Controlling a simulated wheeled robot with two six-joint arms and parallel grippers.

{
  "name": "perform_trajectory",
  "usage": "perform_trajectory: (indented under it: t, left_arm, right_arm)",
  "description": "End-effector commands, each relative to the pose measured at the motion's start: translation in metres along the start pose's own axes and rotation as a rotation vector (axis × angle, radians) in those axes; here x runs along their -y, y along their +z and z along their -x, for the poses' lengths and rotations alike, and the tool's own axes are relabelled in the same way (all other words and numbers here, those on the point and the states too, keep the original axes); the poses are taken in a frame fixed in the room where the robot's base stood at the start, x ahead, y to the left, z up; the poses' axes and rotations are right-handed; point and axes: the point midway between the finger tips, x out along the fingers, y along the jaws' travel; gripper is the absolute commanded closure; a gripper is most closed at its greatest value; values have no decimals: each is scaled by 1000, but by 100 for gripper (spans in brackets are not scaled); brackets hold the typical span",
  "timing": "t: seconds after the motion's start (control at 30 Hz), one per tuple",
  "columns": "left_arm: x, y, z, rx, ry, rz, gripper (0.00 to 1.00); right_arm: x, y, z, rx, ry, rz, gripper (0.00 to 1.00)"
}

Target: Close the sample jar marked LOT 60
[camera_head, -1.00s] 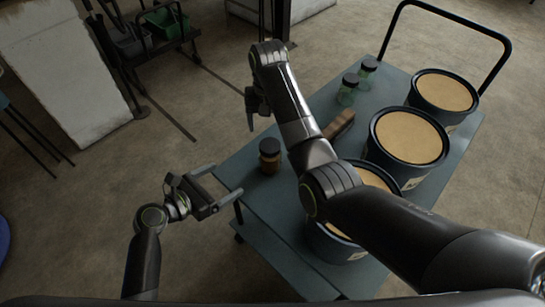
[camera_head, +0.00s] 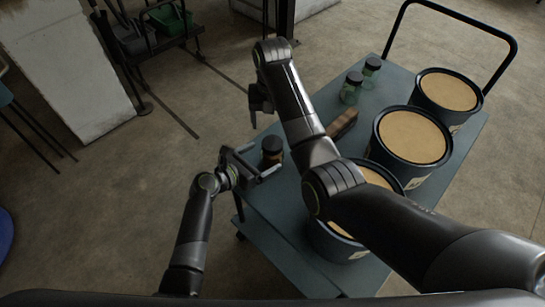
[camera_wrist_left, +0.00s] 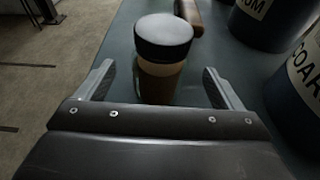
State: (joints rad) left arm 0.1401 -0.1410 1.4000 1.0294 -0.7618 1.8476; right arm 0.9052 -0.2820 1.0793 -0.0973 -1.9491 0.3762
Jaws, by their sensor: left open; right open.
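A small brown jar (camera_head: 272,158) with a black lid (camera_head: 271,144) stands upright near the left edge of the blue-grey cart. In the left wrist view the jar (camera_wrist_left: 158,84) shows a brown band under its black lid (camera_wrist_left: 163,35); no lot marking is readable, and I cannot tell how tight the lid is. My left gripper (camera_head: 259,161) is open at the jar, its fingers (camera_wrist_left: 158,76) on either side, without visible grip. My right gripper (camera_head: 258,107) is open and empty, above and beyond the jar. Two greenish jars with dark lids (camera_head: 351,90) (camera_head: 371,72) stand farther back.
Several dark tubs with tan tops (camera_head: 412,137) fill the cart's right side. A brown block-like object (camera_head: 343,124) lies between them and the jar. My right arm crosses above the cart. The cart (camera_head: 254,195) has a black handle (camera_head: 455,22) at the far end. Open floor lies left.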

Motion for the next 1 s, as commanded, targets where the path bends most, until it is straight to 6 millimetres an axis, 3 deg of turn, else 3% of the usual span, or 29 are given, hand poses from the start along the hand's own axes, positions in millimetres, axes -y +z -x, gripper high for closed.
perform_trajectory:
  t: [0.3, 0.73, 1.0]
  left_arm:
    - [0, 0, -33, 0, -1, 1, 11]
    - [0, 0, -38, 0, 0, 0, 11]
    - [0, 0, -37, 0, 0, 0, 47]
  right_arm:
    - [0, 0, 0, 0, 0, 0, 27]
    - [0, 0, 0, 0, 0, 0, 27]
    - [0, 0, 0, 0, 0, 0, 27]
